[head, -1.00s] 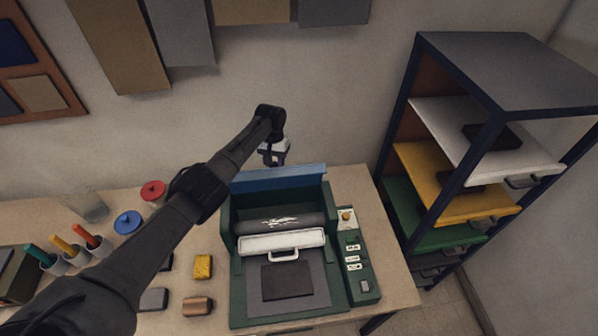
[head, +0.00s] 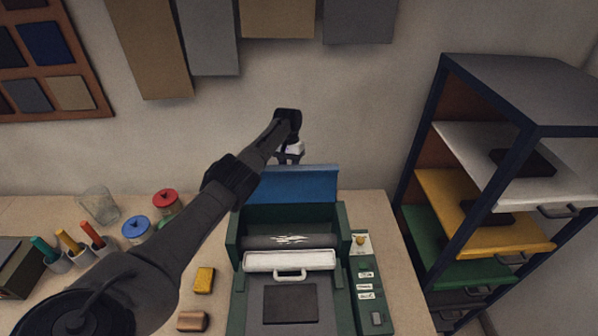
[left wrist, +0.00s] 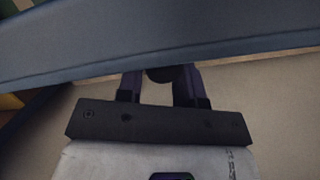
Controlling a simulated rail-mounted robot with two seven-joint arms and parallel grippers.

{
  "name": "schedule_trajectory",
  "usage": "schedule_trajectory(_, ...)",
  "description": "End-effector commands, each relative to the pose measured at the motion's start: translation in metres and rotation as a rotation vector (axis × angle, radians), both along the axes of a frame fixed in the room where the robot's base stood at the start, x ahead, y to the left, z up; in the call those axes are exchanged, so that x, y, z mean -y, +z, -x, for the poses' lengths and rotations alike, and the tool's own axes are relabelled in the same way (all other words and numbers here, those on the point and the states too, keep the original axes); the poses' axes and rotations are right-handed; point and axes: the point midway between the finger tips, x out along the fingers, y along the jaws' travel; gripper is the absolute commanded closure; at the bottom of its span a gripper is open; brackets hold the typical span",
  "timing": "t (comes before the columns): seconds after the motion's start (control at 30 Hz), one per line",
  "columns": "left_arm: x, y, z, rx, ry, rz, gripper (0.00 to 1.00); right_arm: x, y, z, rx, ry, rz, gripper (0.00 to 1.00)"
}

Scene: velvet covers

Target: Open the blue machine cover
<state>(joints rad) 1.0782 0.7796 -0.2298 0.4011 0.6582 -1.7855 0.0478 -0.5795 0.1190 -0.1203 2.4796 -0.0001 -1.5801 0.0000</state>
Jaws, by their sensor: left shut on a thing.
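The green machine (head: 237,255) stands on the bench with its blue cover (head: 300,186) raised at the back. The roller, a white bar with a handle and a dark pad show in the open front. My left gripper (head: 290,158) is at the cover's upper edge, behind it, and is shut on it. In the left wrist view the blue cover (left wrist: 130,45) crosses the top, and the gripper's fingers (left wrist: 160,80) reach up to its edge around a dark part. The exact grip point is partly hidden by the cover. My right gripper is not in view.
A yellow block (head: 204,280) and a brown block (head: 193,320) lie left of the machine. Lidded jars (head: 136,230), a glass (head: 98,205) and markers stand farther left. A shelf rack (head: 520,95) with coloured trays is at the right. The wall is close behind.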

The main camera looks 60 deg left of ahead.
Motion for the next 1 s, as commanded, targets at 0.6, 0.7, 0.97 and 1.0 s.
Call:
schedule_trajectory(0.6,-0.0137,-0.0045,0.0159,-0.035,0.021,0.019,1.0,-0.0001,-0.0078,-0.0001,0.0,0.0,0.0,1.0)
schedule_trajectory(0.7,-0.0138,-0.0046,0.016,-0.035,0.021,0.019,1.0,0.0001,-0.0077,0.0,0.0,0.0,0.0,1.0)
schedule_trajectory(0.97,-0.0129,-0.0038,0.0142,-0.03,0.02,0.02,0.44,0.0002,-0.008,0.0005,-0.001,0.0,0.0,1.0)
schedule_trajectory(1.0,-0.0125,-0.0036,0.0137,-0.029,0.02,0.02,0.41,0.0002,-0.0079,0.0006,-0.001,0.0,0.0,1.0)
